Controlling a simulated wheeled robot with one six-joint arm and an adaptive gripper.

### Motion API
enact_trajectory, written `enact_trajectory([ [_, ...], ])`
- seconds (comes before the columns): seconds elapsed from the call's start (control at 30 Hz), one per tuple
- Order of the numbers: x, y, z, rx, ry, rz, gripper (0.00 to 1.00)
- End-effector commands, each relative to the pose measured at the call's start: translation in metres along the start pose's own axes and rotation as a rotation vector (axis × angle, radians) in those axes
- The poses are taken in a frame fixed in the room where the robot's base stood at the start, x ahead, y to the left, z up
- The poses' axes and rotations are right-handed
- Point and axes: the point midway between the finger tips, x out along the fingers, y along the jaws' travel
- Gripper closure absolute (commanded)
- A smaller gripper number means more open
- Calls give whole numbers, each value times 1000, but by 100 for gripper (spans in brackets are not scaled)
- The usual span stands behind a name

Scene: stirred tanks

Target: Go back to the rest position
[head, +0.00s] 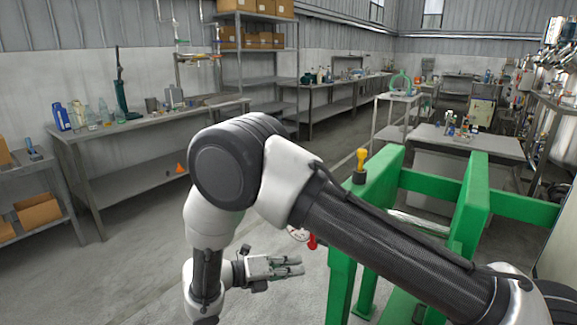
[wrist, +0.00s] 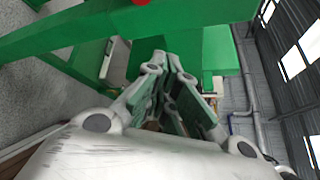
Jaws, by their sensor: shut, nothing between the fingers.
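My arm crosses the middle of the head view, bent at the elbow. My gripper (head: 299,266) hangs low, left of the green frame, with its fingers pointing right. It holds nothing. In the wrist view my gripper (wrist: 172,58) shows its fingers closed at the tips, in front of green beams. The green frame (head: 345,215) stands close to the right of the gripper. I cannot tell the exact gap between the fingertips and the frame.
A yellow-handled part (head: 361,160) stands on top of the frame, and a red part (head: 312,242) is near its left post. A steel bench (head: 140,123) with bottles runs along the left wall. The concrete floor (head: 135,255) at left is clear.

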Motion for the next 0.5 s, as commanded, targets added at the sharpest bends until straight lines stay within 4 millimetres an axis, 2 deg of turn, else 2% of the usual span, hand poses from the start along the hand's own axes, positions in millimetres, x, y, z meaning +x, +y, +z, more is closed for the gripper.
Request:
enact_trajectory([
  [0.1, 17, -3, -36, 190, 102, 8, 100],
  [0.2, 24, -24, -50, 404, 232, 20, 100],
  [0.37, 40, -65, -53, 710, 453, -1, 100],
  [0.5, 56, -110, -50, 993, 678, -54, 100],
])
